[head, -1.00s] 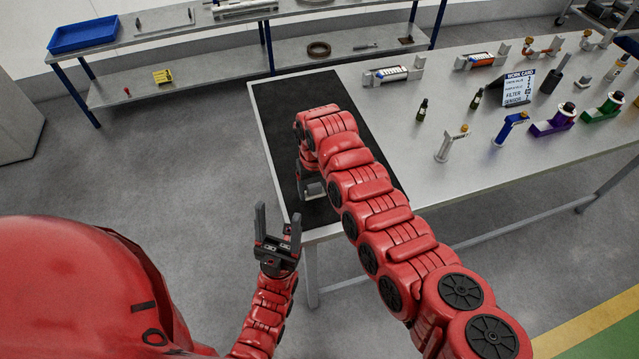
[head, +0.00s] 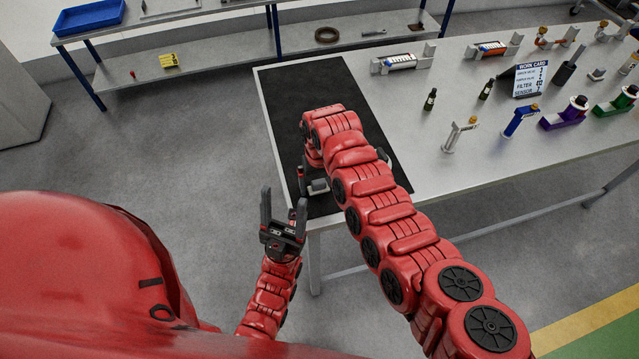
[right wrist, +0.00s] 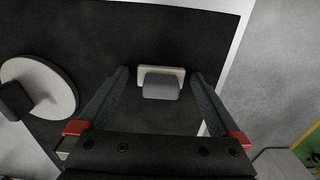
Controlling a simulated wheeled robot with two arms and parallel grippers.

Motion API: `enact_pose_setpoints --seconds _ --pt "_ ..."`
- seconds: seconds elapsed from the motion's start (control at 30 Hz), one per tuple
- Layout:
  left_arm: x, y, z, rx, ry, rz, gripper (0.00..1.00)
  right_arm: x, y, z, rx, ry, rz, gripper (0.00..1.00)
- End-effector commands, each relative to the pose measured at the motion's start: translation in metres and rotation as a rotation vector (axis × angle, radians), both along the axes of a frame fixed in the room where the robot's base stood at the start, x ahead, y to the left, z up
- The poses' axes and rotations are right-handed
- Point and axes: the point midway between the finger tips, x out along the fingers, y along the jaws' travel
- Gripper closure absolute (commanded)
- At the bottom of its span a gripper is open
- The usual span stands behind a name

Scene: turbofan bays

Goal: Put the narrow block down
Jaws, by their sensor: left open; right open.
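The narrow block (right wrist: 162,84) shows in the right wrist view as a small grey piece with a pale, wider plate at its far side. It is over the black mat (right wrist: 195,25), between the fingers of my right gripper (right wrist: 160,76). The fingers are open, with a gap on each side of the block. In the head view my right arm hides most of this spot; a pale bit (head: 318,186) shows beside the right gripper, low over the mat's front end. My left gripper (head: 284,207) is open and empty, in front of the table's near left corner.
A pale disc with a dark knob (right wrist: 45,88) is left of the right gripper in the wrist view. Bottles (head: 430,99), a work card (head: 530,78) and coloured parts stand on the table's right. The mat's far end is clear.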

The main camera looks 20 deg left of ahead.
Motion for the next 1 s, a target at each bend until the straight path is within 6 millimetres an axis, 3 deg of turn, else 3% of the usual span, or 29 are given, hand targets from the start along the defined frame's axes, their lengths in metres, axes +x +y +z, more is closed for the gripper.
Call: enact_pose_setpoints --seconds 0.1,0.27,0.47,0.7,1.0 --pt "0.0 0.0 0.007 0.0 0.0 0.0 0.36 0.0 0.0 0.008 0.001 -0.001 0.0 0.0" --pt "0.0 0.0 -0.004 0.0 0.0 0.0 0.36 0.001 0.001 0.02 0.002 -0.003 0.001 0.0" --pt "0.0 0.0 -0.021 0.0 0.0 0.0 0.36 0.002 0.001 0.064 0.007 -0.009 0.0 0.0" --pt "0.0 0.0 -0.02 0.0 0.0 0.0 0.36 0.002 -0.001 0.113 0.002 -0.001 -0.001 0.0" --pt "0.0 0.0 -0.019 0.0 0.0 0.0 0.36 0.0 -0.001 0.124 -0.001 0.0 0.001 0.0"
